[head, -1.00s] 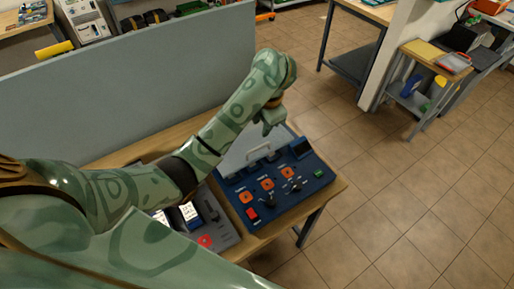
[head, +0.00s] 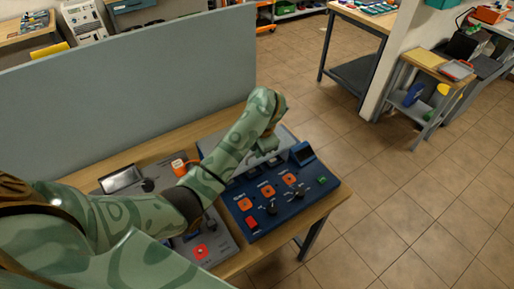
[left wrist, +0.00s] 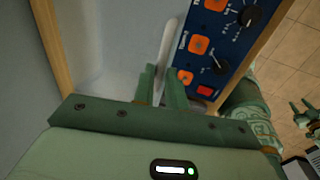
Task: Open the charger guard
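The blue charger panel (head: 262,222) with orange switches and black knobs lies on the wooden bench; it also shows in the left wrist view (left wrist: 228,45). A pale grey plate, seemingly the guard (head: 207,143), stands along its back edge, partly hidden by my left arm. My left gripper (head: 266,146) is at this plate, above the panel's back. In the left wrist view its two fingers (left wrist: 161,88) are close together, with a pale bar-like handle (left wrist: 167,45) running between them. Whether they press on it is unclear. My right gripper (left wrist: 304,112) appears at the far right, fingers apart and empty.
A grey control unit (head: 215,240) sits left of the blue panel, partly under my left arm. A grey partition (head: 130,85) runs behind the bench (head: 322,208). Open tiled floor (head: 400,215) lies to the right, with a small side table (head: 425,62) beyond.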

